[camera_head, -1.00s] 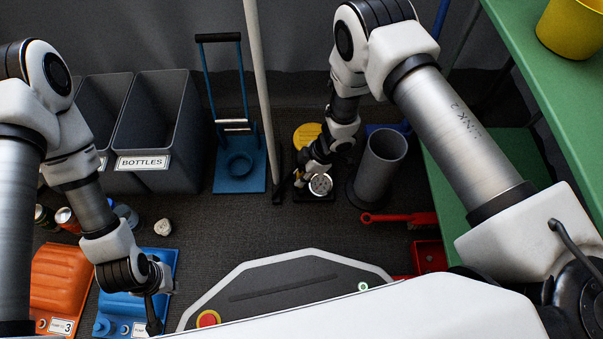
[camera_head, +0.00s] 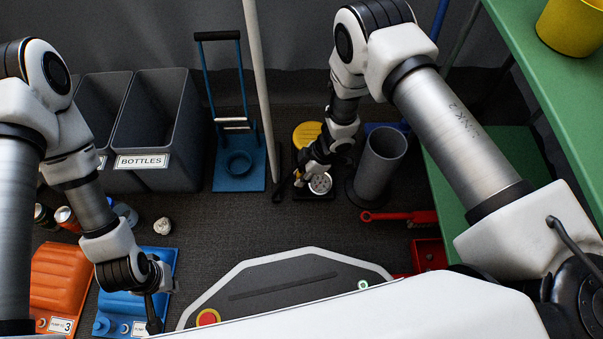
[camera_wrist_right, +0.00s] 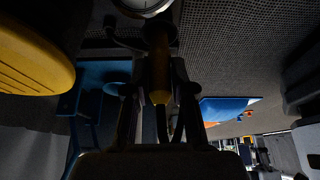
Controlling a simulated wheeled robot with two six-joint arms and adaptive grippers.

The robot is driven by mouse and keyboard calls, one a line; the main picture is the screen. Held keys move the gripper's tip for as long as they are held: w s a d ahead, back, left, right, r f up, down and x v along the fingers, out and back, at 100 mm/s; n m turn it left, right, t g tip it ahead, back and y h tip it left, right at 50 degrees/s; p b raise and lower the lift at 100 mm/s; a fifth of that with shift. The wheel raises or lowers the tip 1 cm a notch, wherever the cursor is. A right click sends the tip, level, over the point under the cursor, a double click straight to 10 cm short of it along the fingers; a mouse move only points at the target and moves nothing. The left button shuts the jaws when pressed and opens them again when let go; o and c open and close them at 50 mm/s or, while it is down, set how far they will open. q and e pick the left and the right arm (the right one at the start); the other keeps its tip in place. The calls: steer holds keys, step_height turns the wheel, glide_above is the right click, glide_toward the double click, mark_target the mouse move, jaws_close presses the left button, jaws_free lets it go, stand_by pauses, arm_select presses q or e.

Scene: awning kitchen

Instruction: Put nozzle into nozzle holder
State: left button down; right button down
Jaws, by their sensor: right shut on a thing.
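My right gripper (camera_head: 304,176) is low over the floor near the middle of the head view. In the right wrist view it (camera_wrist_right: 158,98) is shut on the yellow handle of the nozzle (camera_wrist_right: 160,65). The nozzle's pale, round, perforated face (camera_head: 320,184) shows beside the fingers; its rim is at the top of the wrist view. Right of it stands a grey open tube (camera_head: 378,172) on a round base, perhaps the nozzle holder; I cannot tell for sure. My left gripper (camera_head: 154,312) hangs over the blue case; its opening is unclear.
A blue stand (camera_head: 240,182) with a ring and a leaning pale pole (camera_head: 262,90) are left of my right gripper. A yellow disc (camera_head: 307,131) lies behind it. Grey bins (camera_head: 155,130) stand left, a green shelf (camera_head: 555,80) right. A red tool (camera_head: 400,218) lies nearby.

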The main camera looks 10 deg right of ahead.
steer(key=shift+f+b, duration=0.65)
steer(key=shift+f, duration=0.5)
steer(key=shift+c, duration=2.1)
jaws_free()
step_height(320, 180, up, 8)
steer(key=p, duration=0.7)
steer(key=shift+r, duration=0.1)
